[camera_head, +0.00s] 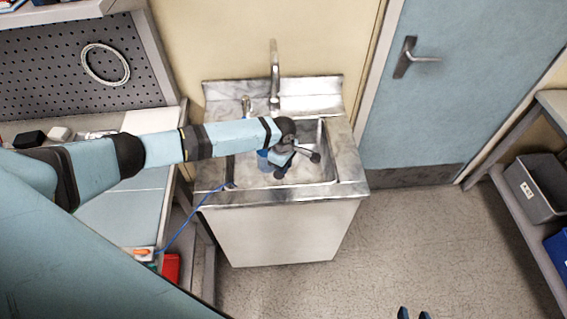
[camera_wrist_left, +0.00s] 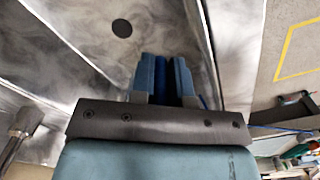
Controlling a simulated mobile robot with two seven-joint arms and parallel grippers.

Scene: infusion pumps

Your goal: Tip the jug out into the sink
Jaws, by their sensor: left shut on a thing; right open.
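My left arm reaches over the steel sink (camera_head: 330,190), and its wrist is above the basin. In the left wrist view my left gripper (camera_wrist_left: 167,75) is shut, with a dark blue thing (camera_wrist_left: 203,102) showing only narrowly at its fingers. In the head view a small blue part, likely the jug (camera_head: 263,160), shows in the basin under the wrist. The arm hides most of it, and I cannot tell its tilt or contents. The tips of my right gripper (camera_head: 413,314) show at the bottom edge, open and empty, away from the sink.
The tap (camera_head: 274,75) rises at the back of the sink. The drain (camera_wrist_left: 122,28) shows in the left wrist view. A workbench (camera_head: 125,215) stands left, with a blue cable (camera_head: 182,228) running towards the sink. A blue door (camera_head: 455,95) and a shelf (camera_head: 515,215) are right. The floor between is clear.

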